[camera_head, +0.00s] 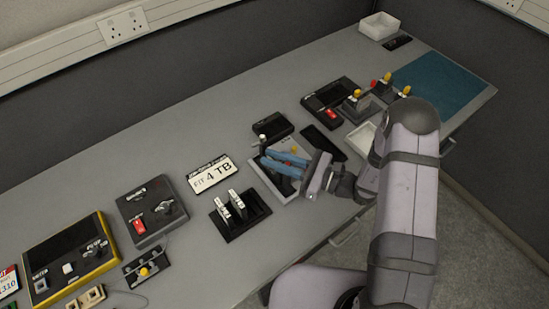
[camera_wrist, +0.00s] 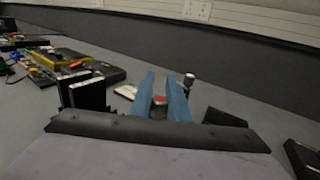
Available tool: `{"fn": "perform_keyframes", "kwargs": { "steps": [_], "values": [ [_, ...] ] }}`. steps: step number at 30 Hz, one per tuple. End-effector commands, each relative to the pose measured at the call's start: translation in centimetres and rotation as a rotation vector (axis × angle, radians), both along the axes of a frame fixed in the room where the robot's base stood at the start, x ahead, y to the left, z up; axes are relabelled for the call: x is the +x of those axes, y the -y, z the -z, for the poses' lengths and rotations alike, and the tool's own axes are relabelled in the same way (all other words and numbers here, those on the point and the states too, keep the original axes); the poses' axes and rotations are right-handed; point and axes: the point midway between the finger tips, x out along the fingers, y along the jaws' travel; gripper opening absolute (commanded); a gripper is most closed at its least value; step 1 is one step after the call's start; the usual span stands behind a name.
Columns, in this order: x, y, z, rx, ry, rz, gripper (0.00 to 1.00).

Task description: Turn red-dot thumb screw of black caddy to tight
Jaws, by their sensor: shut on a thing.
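My gripper (camera_head: 283,160), with blue fingers, reaches from the right over a dark, flat unit (camera_head: 262,178) near the middle of the bench, probably the black caddy. In the wrist view the two blue fingers (camera_wrist: 168,100) point away from me, shut on a small red-topped piece (camera_wrist: 160,100) between them, which looks like the red-dot thumb screw. The fingers hide most of it, so its turn angle cannot be read. A knob with a pale top (camera_head: 262,138) stands at the unit's far end; a similar knob (camera_wrist: 189,79) shows just right of the fingers.
A black stand with two upright pale-edged pieces (camera_head: 240,213) is close on the left. A white "FIT 4 TB" card (camera_head: 212,175) lies behind it. A black box (camera_head: 272,126) and a dark slab (camera_head: 324,141) are close behind and right.

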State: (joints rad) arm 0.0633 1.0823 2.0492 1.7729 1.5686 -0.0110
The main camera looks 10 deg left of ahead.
Motion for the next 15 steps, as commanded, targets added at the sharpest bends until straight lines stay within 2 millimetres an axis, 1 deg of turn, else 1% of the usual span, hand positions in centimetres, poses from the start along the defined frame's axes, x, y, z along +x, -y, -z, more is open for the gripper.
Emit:
{"fn": "perform_keyframes", "kwargs": {
  "steps": [8, 15],
  "values": [
    [-0.15, -0.01, 0.17, -0.001, 0.003, -0.055, 0.0],
    [-0.65, -0.1, 0.36, -0.002, 0.006, -0.202, 0.0]
  ]
}}
